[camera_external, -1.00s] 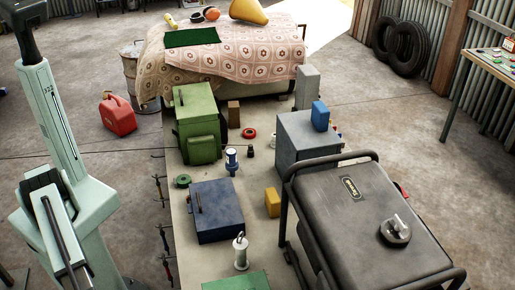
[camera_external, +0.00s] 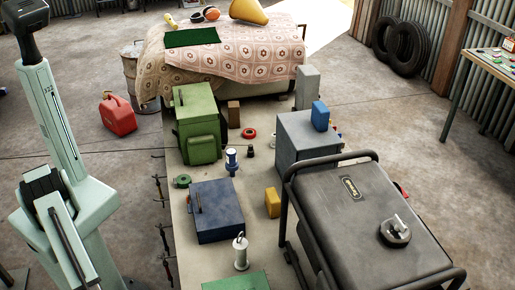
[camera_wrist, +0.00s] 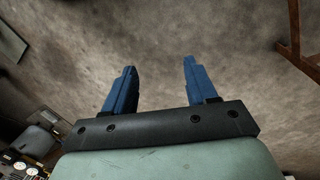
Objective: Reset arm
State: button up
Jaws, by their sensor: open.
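My gripper (camera_wrist: 160,82) shows in the wrist view with its two blue fingers spread apart. It is open, with nothing between the fingers. Bare grey-brown floor lies beyond the fingertips. In the external view my pale green arm rises at the left edge, and its gripper is outside that picture.
A long bench (camera_external: 217,260) holds a green box (camera_external: 200,140), a blue box (camera_external: 216,210), a grey box (camera_external: 293,138) and several small parts. A red fuel can (camera_external: 118,115) sits on the floor near my arm.

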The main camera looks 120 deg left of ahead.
jog(key=s+a+r+n+g, duration=0.1)
jog(key=s+a+n+g, duration=0.3)
jog(key=s+a+n, duration=0.9)
jog(key=s+a, duration=0.6)
jog(key=s, duration=0.3)
jog(key=shift+a+r+g+y, duration=0.25)
jog(key=shift+a+g+y, duration=0.05)
jog(key=shift+a+g, duration=0.1)
jog(key=shift+s, duration=0.1)
